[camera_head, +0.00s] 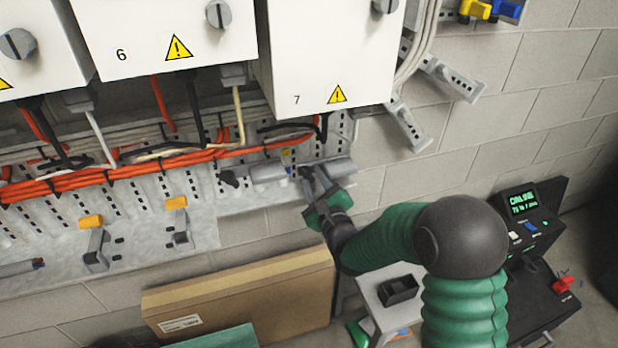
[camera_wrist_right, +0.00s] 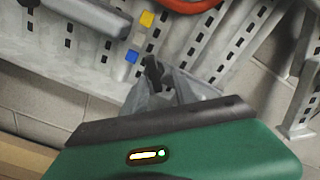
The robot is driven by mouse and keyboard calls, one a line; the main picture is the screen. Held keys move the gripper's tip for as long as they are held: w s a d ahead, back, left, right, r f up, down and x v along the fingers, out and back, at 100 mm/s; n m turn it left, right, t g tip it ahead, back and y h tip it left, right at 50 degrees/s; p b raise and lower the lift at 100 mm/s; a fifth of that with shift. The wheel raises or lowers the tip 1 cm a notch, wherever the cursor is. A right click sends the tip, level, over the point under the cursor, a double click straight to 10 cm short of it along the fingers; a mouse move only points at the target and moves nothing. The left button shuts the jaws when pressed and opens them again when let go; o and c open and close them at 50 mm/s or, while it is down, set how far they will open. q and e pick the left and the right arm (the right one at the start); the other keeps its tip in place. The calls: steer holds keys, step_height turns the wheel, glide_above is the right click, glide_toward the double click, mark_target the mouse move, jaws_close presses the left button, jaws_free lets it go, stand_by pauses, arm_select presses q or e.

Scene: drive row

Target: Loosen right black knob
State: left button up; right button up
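My right gripper (camera_head: 318,182) is at the metal wall rail, at the inner end of the right grey cylinder (camera_head: 340,168). The right black knob (camera_head: 305,172) is at its fingertips, partly hidden by them. In the right wrist view, the black knob (camera_wrist_right: 153,72) shows between the two grey fingers of the gripper (camera_wrist_right: 162,82). Whether the fingers press on it cannot be told. Another black knob (camera_head: 229,180) sits to the left, at the end of the left grey cylinder (camera_head: 268,171). My left gripper is not in view.
White cabinets (camera_head: 330,50) hang above, with orange cables (camera_head: 120,165) below them. Grey brackets (camera_head: 408,125) stick out at right. A cardboard box (camera_head: 240,295) leans below the rail. A black console (camera_head: 530,230) stands at right. The wall between is clear.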

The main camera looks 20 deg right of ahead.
steer(key=shift+c, duration=1.2)
steer(key=shift+a, duration=0.1)
steer(key=shift+c, duration=1.1)
steer(key=shift+w+a, duration=0.1)
steer(key=shift+a, duration=0.2)
steer(key=shift+c, duration=1.3)
steer(key=shift+a+r, duration=0.15)
steer(key=shift+a, duration=0.05)
jaws_close()
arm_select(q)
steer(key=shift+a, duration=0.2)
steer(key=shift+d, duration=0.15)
arm_select(e)
steer(key=shift+d, duration=0.2)
